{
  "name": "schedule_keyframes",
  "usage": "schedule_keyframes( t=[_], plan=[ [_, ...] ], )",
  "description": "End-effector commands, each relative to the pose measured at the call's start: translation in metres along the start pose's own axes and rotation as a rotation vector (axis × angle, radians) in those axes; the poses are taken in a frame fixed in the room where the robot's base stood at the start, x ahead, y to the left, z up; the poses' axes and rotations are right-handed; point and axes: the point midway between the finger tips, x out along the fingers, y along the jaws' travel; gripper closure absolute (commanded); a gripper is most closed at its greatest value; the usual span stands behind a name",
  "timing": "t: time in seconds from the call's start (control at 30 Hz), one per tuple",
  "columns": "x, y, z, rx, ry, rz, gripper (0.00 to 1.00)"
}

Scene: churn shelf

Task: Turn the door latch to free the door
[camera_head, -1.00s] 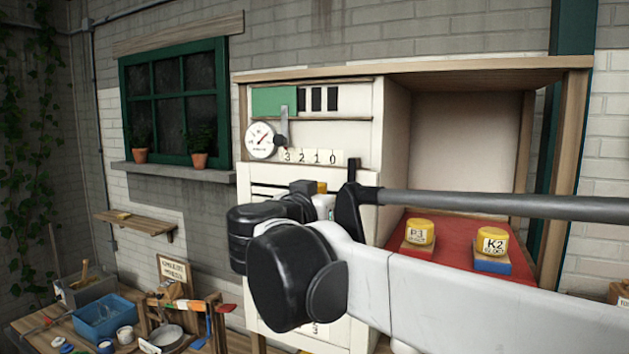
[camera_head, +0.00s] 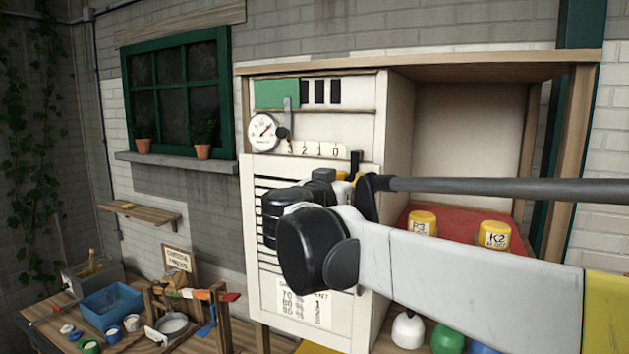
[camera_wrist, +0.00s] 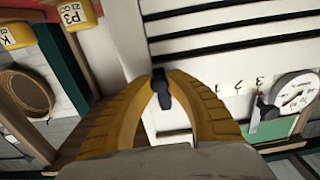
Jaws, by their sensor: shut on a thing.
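The door is a white panel with dark slots (camera_head: 262,215) on the front of the white cabinet. It also shows in the wrist view (camera_wrist: 225,45). The latch is a small black piece (camera_wrist: 161,90) by the door's edge. My gripper (camera_wrist: 161,80) has its yellow fingers closed around the latch, and part of the latch sticks out between the fingertips. In the head view my gripper (camera_head: 343,176) is mostly hidden behind my arm, with only a bit of yellow showing. A black upright piece (camera_head: 355,160) stands beside it; I cannot tell if it is the latch.
A gauge (camera_head: 263,132) and a number strip (camera_head: 318,149) sit above the door. Yellow-topped jars P3 (camera_head: 422,222) and K2 (camera_head: 494,234) stand on the red shelf at right. A workbench with a blue bin (camera_head: 110,303) is at lower left.

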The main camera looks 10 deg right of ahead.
Motion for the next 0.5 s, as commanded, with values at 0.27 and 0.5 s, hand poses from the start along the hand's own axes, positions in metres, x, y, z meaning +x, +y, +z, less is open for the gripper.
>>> schedule_keyframes(
  t=[0.27,0.5],
  plan=[
    [-0.0001,0.0026,0.0002,-0.053,0.000,0.000,1.00],
    [0.0000,0.0100,-0.0003,-0.207,0.000,0.000,1.00]
  ],
)
